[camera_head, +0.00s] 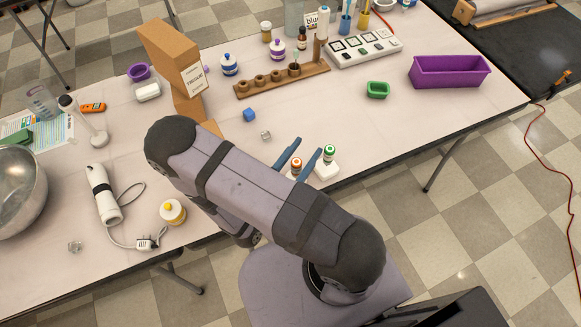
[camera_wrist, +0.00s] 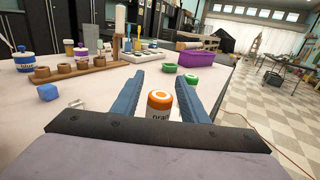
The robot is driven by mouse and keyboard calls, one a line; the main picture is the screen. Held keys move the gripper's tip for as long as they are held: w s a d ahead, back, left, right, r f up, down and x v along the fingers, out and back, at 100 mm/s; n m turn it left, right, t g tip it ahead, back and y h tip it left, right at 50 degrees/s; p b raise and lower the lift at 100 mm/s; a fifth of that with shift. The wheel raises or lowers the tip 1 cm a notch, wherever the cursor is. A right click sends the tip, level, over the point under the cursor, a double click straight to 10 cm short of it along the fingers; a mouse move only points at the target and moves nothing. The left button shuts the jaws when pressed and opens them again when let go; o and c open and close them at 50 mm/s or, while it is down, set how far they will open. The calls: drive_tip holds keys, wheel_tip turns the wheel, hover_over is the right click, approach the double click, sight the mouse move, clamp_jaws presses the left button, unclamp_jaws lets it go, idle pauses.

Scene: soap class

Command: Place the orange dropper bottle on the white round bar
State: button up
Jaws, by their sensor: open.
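The orange dropper bottle (camera_head: 296,162) has an orange cap and stands upright near the table's front edge. In the wrist view the orange bottle (camera_wrist: 159,104) shows between the two blue fingers, its lower part cut off by my gripper's body. My gripper (camera_head: 307,147) is open, with a finger on each side of the bottle; the wrist view also shows my gripper (camera_wrist: 160,76) with gaps beside the bottle. Another white bar (camera_head: 148,91) lies at the back left. I cannot tell which is the round one.
A blue cube (camera_head: 249,115) and a small clear cube (camera_head: 265,135) lie left of my gripper. A wooden rack (camera_head: 283,80) stands behind. A green dish (camera_head: 377,90) and a purple bin (camera_head: 449,72) are to the right.

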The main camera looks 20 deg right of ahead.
drive_tip(key=v, duration=1.2)
drive_tip(key=s+d+r+m+g+y, duration=0.2)
drive_tip(key=s+d+m+g+y, duration=0.35)
drive_tip(key=m+g, duration=0.85)
drive_tip(key=w+a+r+m+t+y, duration=0.3)
drive_tip(key=r+m+t+y, duration=0.1)
drive_tip(key=m+y, duration=0.5)
drive_tip(key=shift+w+a+r+m+p, duration=0.2)
drive_tip(key=shift+w+a+m+p, duration=0.15)
drive_tip(key=shift+m, duration=0.55)
drive_tip(key=shift+y, duration=0.25)
wheel_tip(320, 180, up, 3)
drive_tip(key=shift+f+p, duration=0.25)
drive_tip(key=shift+p, duration=0.95)
